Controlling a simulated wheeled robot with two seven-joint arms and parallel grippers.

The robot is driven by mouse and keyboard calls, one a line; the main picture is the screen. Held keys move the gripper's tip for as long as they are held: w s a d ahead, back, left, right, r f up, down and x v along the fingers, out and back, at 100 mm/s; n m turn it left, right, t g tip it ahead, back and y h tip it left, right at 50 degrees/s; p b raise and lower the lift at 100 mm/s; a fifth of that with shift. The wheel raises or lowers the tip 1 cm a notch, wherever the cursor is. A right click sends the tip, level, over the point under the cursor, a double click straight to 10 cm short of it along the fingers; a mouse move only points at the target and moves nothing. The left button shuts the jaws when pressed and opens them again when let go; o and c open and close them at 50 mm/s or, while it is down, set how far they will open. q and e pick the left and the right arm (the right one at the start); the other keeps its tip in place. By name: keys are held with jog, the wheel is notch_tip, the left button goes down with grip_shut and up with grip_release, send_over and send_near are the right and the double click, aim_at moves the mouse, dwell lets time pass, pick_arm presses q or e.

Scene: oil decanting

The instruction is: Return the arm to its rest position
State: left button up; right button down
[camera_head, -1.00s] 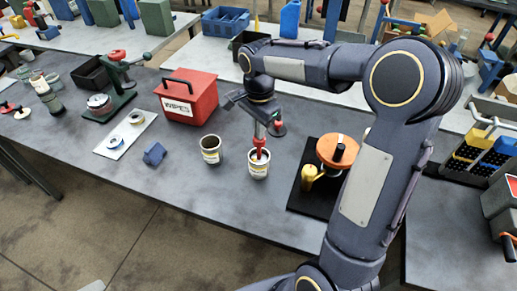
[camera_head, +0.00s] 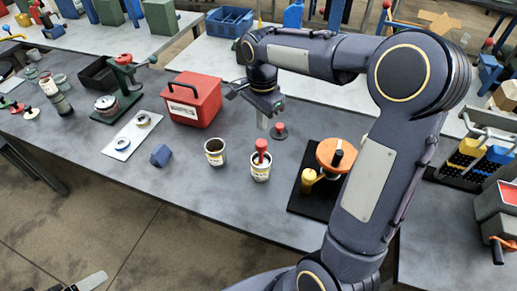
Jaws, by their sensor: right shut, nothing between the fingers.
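My right arm reaches in from the lower right and bends over the bench. Its gripper (camera_head: 263,122) hangs shut and empty above the bench, pointing down. It is behind and above a small white can (camera_head: 260,172) with a red-handled tool (camera_head: 261,148) standing in it, and apart from both. A grey piece at the bottom left edge (camera_head: 91,281) looks like a tip of my left gripper; most of it is cut off, so its jaws cannot be judged.
An open can (camera_head: 215,152) stands left of the tool's can. A red box (camera_head: 191,100) stands behind it. An orange-topped device (camera_head: 334,155) on a black base is close beside my right arm. A blue block (camera_head: 160,155) lies left. The bench front is clear.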

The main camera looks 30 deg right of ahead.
jog(key=shift+s, duration=0.1)
jog(key=s+a+n+t+y, duration=0.2)
jog(key=s+n, duration=0.5)
jog(key=s, duration=0.4)
jog(key=s+a+n+t+y, duration=0.1)
jog(key=s+a+n+t, duration=0.2)
jog(key=s, duration=0.8)
jog(key=a+n, duration=0.2)
jog(key=n, duration=0.2)
jog(key=shift+a+r+t+y, duration=0.15)
jog(key=shift+t+y, duration=0.15)
jog(key=shift+y, duration=0.1)
